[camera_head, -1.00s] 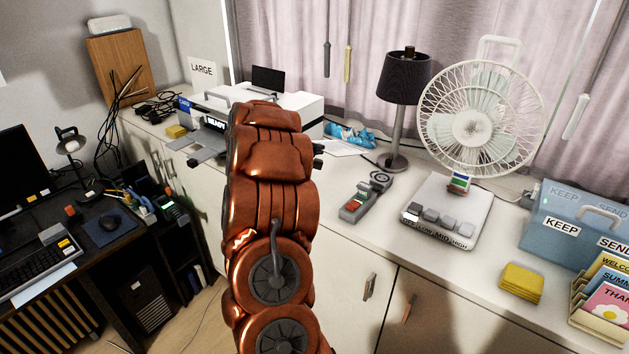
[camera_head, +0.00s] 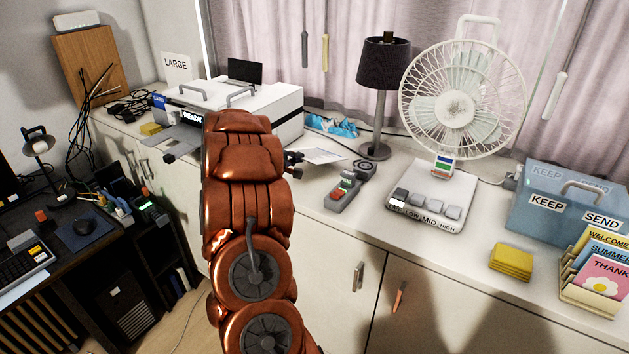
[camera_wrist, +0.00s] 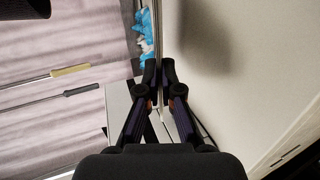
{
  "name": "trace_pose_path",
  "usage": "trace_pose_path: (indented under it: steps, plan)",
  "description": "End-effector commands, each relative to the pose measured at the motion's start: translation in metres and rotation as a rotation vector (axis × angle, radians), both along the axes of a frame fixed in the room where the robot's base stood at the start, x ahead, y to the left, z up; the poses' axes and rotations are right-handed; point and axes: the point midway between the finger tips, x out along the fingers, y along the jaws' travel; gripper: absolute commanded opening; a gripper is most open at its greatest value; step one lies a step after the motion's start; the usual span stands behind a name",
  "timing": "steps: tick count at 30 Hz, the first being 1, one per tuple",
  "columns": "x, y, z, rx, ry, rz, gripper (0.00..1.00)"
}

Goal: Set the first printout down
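My gripper (camera_wrist: 165,72) shows in the wrist view with its two dark fingertips closed together on a thin pale sheet, the printout (camera_wrist: 158,25), seen almost edge-on. In the head view my orange arm hides most of the gripper (camera_head: 294,160). The printout (camera_head: 322,156) extends right from the fingers, pale and roughly level over the white counter (camera_head: 311,206). I cannot tell whether it touches the counter.
The printer (camera_head: 280,102), marked READY, stands behind my arm. A blue crumpled packet (camera_head: 332,126), dark lamp (camera_head: 384,62), grey-red device (camera_head: 343,192) and fan (camera_head: 455,110) stand nearby. Bare counter lies in front of the device.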

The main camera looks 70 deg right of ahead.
Motion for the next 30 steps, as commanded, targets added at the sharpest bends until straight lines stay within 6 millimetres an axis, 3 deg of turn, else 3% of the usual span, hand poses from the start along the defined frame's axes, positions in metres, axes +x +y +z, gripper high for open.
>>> trace_pose_path:
  steps: [9,20,26,30]
  plan:
    - [-0.001,0.000,-0.026,0.002,0.002,-0.001,0.00]
    - [-0.001,0.000,-0.029,0.000,0.001,-0.001,0.00]
    - [-0.001,0.000,-0.029,0.000,0.001,-0.001,0.21]
    - [-0.001,0.000,-0.029,0.000,0.001,-0.001,0.23]
